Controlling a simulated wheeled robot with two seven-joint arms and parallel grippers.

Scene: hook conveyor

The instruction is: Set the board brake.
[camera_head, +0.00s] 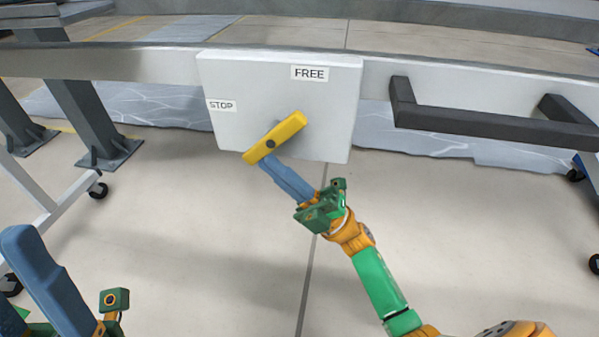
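The brake lever (287,129) is a yellow bar on a white panel (235,82). It slants from lower left to upper right, with a dark round spot near its lower part. The panel has a FREE label (310,73) at its top and a STOP label (221,105) at its left edge. My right gripper (272,167) has its blue fingertips at the lever's lower end, seemingly touching it. The fingers overlap in this view, so their opening is hidden. My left gripper (45,280) is at the lower left, away from the panel, its blue fingers apart and partly cut off.
A grey rail (130,62) runs across behind the panel. A black bracket-like bar (490,124) juts out to the right of the panel. Grey posts (88,115) and a wheeled frame (60,205) stand at the left. The floor below the panel is clear.

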